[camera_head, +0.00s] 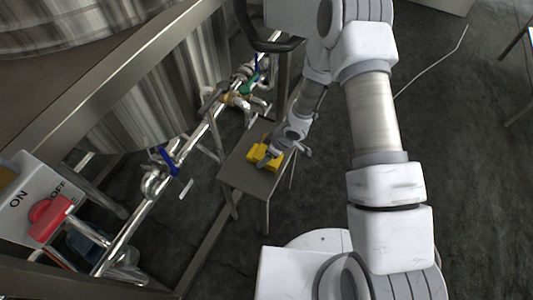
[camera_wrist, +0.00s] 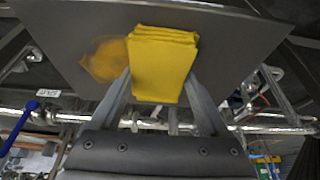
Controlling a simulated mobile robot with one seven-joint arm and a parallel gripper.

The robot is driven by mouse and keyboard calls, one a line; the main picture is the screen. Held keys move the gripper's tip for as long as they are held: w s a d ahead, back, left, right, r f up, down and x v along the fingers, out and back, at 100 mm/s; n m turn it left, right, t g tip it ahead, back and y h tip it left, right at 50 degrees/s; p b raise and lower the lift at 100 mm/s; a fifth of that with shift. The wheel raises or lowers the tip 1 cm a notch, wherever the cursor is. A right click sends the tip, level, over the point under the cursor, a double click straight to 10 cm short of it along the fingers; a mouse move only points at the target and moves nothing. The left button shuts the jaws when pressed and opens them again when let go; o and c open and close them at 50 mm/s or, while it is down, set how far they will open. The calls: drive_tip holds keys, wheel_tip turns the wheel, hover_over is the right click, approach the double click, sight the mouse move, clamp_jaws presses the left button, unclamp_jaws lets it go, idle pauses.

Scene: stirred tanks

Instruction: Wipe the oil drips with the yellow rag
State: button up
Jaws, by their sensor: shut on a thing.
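The yellow rag (camera_wrist: 163,62) is a folded block between the two fingers of my gripper (camera_wrist: 160,76) in the wrist view. My gripper is shut on it. A blurry amber-yellow smear (camera_wrist: 103,60), which looks like oil, lies on the grey metal table top (camera_wrist: 70,25) just left of the rag. In the head view the rag (camera_head: 255,152) shows at my gripper (camera_head: 268,158), over the small table (camera_head: 240,178). I cannot tell whether the rag touches the table top. Separate drips cannot be made out in the head view.
Steel tanks (camera_head: 140,95) and a pipe run with valves stand left of the table. Blue (camera_head: 168,160) and green (camera_head: 247,88) valve handles show there. A red switch (camera_head: 48,217) is at lower left. Open dark floor (camera_head: 470,160) lies to the right.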

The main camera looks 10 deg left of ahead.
drive_tip(key=shift+f, duration=0.1)
drive_tip(key=p, duration=0.1)
drive_tip(key=w+p, duration=0.2)
drive_tip(key=shift+d+r, duration=0.25)
drive_tip(key=shift+d, duration=0.1)
drive_tip(key=shift+w+d+f+p, duration=0.1)
drive_tip(key=shift+w+d+p, duration=0.2)
drive_tip(key=shift+w+p, duration=0.7)
drive_tip(key=shift+s+p, duration=0.15)
drive_tip(key=shift+p, duration=0.2)
drive_tip(key=shift+p, duration=0.35)
